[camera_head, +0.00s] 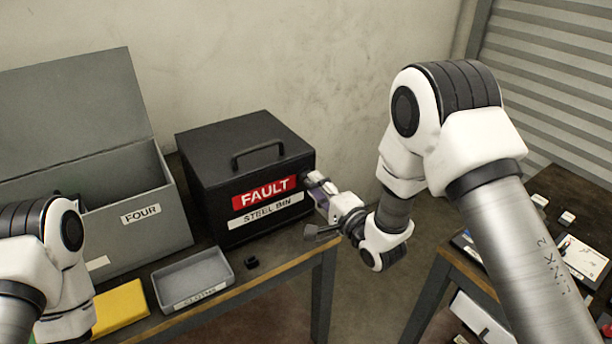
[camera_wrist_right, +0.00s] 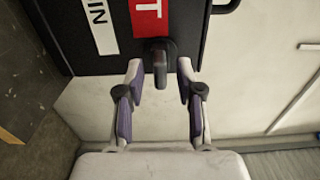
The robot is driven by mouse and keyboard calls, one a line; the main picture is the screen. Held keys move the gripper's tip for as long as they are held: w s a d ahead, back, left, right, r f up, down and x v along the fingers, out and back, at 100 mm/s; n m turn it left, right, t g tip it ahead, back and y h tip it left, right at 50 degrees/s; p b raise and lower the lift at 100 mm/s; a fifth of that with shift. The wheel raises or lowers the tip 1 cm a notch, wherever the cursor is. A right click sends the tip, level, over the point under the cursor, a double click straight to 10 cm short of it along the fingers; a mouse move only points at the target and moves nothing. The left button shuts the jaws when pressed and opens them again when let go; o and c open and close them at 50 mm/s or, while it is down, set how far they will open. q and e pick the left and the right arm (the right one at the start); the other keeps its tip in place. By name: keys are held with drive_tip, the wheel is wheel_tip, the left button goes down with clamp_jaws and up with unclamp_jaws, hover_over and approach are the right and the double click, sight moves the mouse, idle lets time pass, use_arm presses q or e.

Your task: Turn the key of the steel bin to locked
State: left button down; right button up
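The black steel bin (camera_head: 215,180) stands on the table in the head view. Its front has a red FAULT label (camera_head: 264,192) and a white STEEL BIN label (camera_head: 265,211). The dark key (camera_wrist_right: 160,66) sticks out of the bin front beside the red label in the right wrist view; I cannot tell its lock setting. My right gripper (camera_head: 314,183) is at the right side of the bin front. In the wrist view its open fingers (camera_wrist_right: 160,76) stand on either side of the key, with gaps on both sides. My left gripper is out of view.
An open grey bin marked FOUR (camera_head: 150,235) stands left of the steel bin. A grey CLOTHS tray (camera_head: 193,278), a small black block (camera_head: 252,263) and a yellow cloth (camera_head: 120,307) lie in front. A second table (camera_head: 560,200) stands at right, past a floor gap.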

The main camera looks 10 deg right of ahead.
clamp_jaws()
drive_tip(key=m+p, duration=0.6)
drive_tip(key=m, duration=0.9)
drive_tip(key=shift+o, duration=0.5)
unclamp_jaws()
